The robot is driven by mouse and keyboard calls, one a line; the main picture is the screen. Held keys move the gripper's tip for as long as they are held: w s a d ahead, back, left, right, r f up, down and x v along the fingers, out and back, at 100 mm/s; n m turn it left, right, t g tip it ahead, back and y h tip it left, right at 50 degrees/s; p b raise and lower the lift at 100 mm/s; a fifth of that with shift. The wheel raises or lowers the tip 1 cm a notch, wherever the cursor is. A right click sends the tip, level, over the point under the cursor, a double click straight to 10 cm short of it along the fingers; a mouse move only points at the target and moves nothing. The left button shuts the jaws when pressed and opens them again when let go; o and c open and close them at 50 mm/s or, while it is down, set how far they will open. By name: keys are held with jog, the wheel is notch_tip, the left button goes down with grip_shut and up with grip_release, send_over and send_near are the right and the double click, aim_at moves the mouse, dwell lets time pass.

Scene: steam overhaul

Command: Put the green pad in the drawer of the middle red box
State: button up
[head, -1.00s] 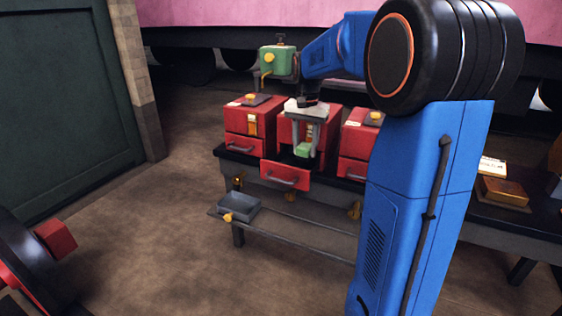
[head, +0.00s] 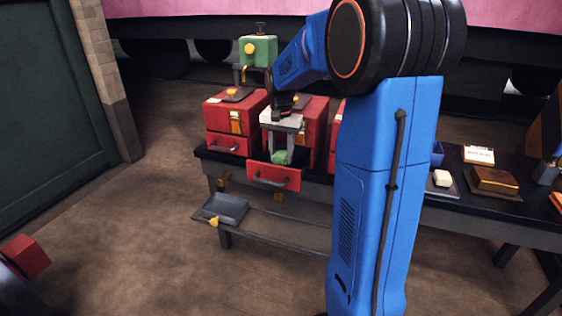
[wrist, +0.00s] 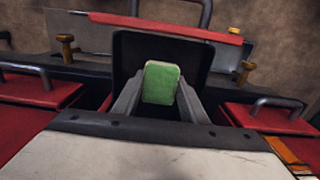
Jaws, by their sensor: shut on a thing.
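The green pad (head: 280,157) is held between the fingertips of my gripper (head: 283,154), over the open drawer (head: 273,178) of the middle red box (head: 314,117). In the wrist view the green pad (wrist: 161,82) is upright between both fingers, against the drawer's dark inside (wrist: 196,60). The drawer's red front and handle show beyond it. I cannot tell whether the pad touches the drawer's floor. My gripper hides part of the middle box.
A left red box (head: 228,115) has its drawer shut. The right red box (head: 335,135) is mostly hidden behind my arm. A grey tray (head: 226,208) sits on the low shelf. A green device (head: 257,51) stands behind the boxes. Small items lie on the bench at right.

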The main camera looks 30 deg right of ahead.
aim_at(281, 154)
jog(key=shift+f, duration=1.3)
jog(key=shift+f, duration=0.15)
jog(key=o, duration=1.1)
notch_tip(281, 154, up, 12)
jog(key=shift+r, duration=0.1)
jog(key=s+a+n+t, duration=0.1)
jog(key=s+a+n, duration=0.2)
jog(key=s+a, duration=0.35)
jog(key=s+a+n+t, duration=0.15)
jog(key=s+a, duration=0.25)
jog(key=s, duration=0.5)
jog(key=shift+s+a+f+n+t, duration=0.4)
jog(key=shift+s+a+f+n, duration=0.75)
jog(key=shift+s, duration=1.3)
jog(key=shift+s+a+f+n+t, duration=0.35)
jog(key=shift+s+a+f+n, duration=0.35)
jog(key=shift+s+f, duration=1.3)
jog(key=shift+s+a+f+n+t, duration=0.4)
jog(key=shift+s+a+f+n, duration=0.55)
jog(key=shift+s, duration=2)
